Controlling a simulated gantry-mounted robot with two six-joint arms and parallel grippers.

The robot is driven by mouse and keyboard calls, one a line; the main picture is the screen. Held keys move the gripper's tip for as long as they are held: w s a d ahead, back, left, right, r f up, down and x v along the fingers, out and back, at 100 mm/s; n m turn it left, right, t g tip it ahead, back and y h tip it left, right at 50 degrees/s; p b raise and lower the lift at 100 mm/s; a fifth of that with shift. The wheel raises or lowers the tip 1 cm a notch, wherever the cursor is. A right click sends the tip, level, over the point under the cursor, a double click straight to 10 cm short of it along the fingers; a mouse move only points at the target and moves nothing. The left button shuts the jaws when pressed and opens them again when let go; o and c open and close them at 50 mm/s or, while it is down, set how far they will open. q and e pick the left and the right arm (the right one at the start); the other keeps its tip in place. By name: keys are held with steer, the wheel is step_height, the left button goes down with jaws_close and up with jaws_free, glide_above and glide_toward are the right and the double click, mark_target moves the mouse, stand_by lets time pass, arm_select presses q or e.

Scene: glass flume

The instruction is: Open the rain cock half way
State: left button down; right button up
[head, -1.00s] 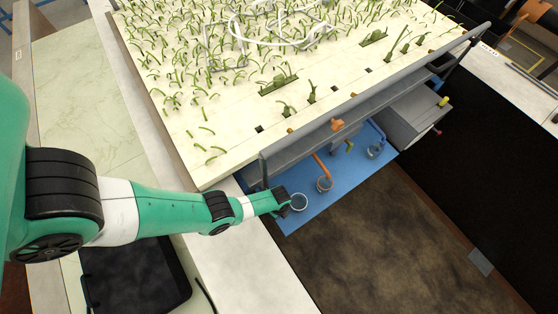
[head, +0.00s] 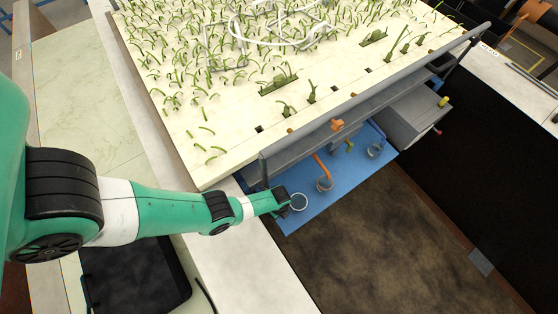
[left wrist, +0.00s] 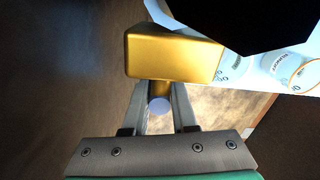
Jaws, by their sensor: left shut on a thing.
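In the left wrist view a gold-yellow block-shaped handle (left wrist: 172,57) on a short stem is at the fingertips of my left gripper (left wrist: 162,92). The gripper is shut on this handle, and a round grey end shows between the fingers. In the head view my left gripper (head: 284,200) is low at the tray's near corner, beside a clear cup. The handle is hidden there. No label on it can be read, so I cannot tell from the pictures whether it is the rain cock. My right gripper is out of view.
Clear cups (head: 324,184) stand on a blue mat (head: 340,172) below orange and blue spouts. An orange fitting (head: 337,125) sits on the grey rail (head: 375,100). A grey box (head: 412,118) is to the right. The sprout-covered bed (head: 230,130) lies behind. Labelled cups (left wrist: 292,72) show in the wrist view.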

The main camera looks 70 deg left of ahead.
arm_select(q)
steer(key=shift+s+t+p, duration=0.1)
steer(key=shift+t+p, duration=0.35)
steer(key=shift+t, duration=0.05)
steer(key=shift+w+t+y, duration=0.3)
steer(key=shift+w+t, duration=0.05)
steer(key=shift+t, duration=0.55)
steer(key=c, duration=0.7)
jaws_free()
steer(key=shift+c, duration=0.2)
steer(key=shift+r, duration=0.1)
steer(key=p+v, duration=0.7)
steer(key=v, duration=0.4)
steer(key=shift+r, duration=0.25)
